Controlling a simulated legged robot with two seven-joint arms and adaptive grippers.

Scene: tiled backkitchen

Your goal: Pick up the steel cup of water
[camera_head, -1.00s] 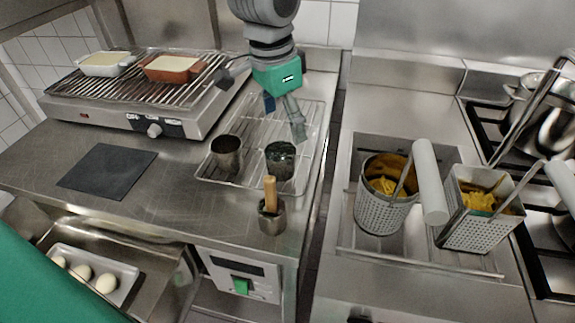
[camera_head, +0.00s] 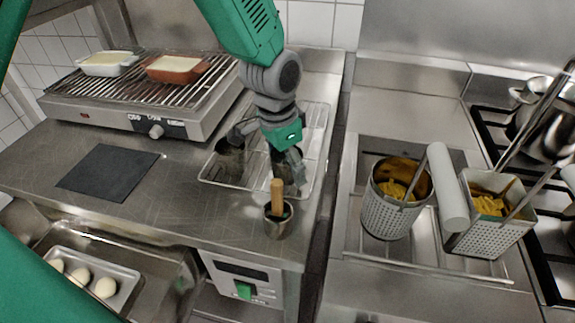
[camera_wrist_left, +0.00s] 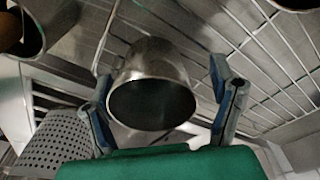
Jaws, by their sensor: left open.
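Two steel cups stand on the wire rack (camera_head: 218,181). The left cup (camera_head: 229,163) has a dark inside. The right cup, mostly hidden behind my gripper in the head view, shows in the left wrist view as a shiny steel cup (camera_wrist_left: 152,65) with a dark opening. I cannot tell what either holds. My left gripper (camera_head: 268,152) is open over the rack. In the wrist view its two fingers (camera_wrist_left: 162,98) stand on either side of the right cup, with gaps on both sides. My right gripper is not in view.
A grill (camera_head: 125,119) with two dishes is back left, a dark slab (camera_head: 107,172) front left. Perforated baskets (camera_head: 385,213) stand in the right-hand unit.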

